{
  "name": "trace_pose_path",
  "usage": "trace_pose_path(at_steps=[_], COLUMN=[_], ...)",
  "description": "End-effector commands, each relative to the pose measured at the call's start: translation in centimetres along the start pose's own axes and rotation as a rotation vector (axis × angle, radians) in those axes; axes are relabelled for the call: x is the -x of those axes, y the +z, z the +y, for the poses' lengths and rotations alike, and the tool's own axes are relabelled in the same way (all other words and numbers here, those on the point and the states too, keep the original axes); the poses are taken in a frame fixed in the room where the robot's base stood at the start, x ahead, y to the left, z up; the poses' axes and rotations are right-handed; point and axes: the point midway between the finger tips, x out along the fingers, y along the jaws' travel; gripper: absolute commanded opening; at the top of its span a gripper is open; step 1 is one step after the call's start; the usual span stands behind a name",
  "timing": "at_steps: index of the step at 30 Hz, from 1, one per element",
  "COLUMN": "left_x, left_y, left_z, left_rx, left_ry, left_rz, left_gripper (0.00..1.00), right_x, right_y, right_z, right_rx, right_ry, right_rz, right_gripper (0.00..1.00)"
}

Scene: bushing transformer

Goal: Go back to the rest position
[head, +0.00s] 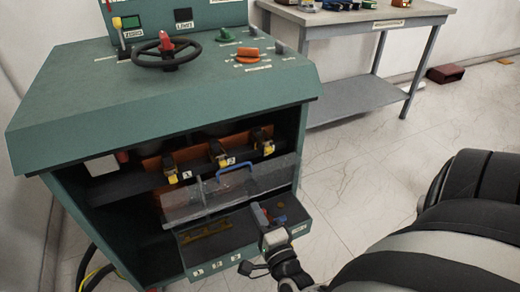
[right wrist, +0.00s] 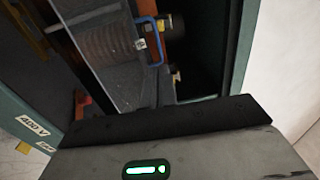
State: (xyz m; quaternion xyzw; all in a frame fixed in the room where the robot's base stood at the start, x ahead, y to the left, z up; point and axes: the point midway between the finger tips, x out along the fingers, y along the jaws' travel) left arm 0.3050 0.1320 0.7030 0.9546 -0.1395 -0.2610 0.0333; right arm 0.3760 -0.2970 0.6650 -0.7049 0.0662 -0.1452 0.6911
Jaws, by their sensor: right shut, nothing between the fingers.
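My right gripper (head: 275,239) reaches in from the right in the head view. It is shut and empty at the right end of the pulled-out tray (head: 212,263) of the green cabinet (head: 150,105). I cannot tell whether it touches the tray or the small red and grey parts there. In the right wrist view the gripper's grey body fills the bottom and the fingers are hidden. A clear cover with a blue handle (head: 232,170) stands just behind the tray; the handle also shows in the right wrist view (right wrist: 153,40). My left gripper is out of view.
The cabinet top carries a black handwheel (head: 167,54) and an orange knob (head: 247,55). Inside are several black-and-yellow switches (head: 218,154). A grey table (head: 350,20) stands behind at the right, with a red box (head: 445,74) on the floor.

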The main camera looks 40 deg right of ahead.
Motion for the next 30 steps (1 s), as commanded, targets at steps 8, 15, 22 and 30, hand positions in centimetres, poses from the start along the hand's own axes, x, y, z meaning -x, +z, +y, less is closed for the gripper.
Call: trace_pose_path(at_steps=[8,15,22,30], left_x=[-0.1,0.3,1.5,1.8], left_y=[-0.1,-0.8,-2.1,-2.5], left_z=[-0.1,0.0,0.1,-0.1], left_rx=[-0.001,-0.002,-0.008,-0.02], left_ry=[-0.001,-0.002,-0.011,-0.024], left_rz=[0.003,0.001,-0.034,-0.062], left_gripper=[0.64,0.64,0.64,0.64], right_x=[1.3,1.4,5.0,10.0], right_y=[0.1,1.9,10.7,13.3], right_z=[-0.1,-1.1,-5.4,-7.9], right_rx=[-0.002,0.081,0.686,1.362], right_ry=[0.0,0.028,0.111,0.113], right_rz=[0.0,-0.079,-0.538,-0.936], right_gripper=[0.0,0.0,0.0,0.0])
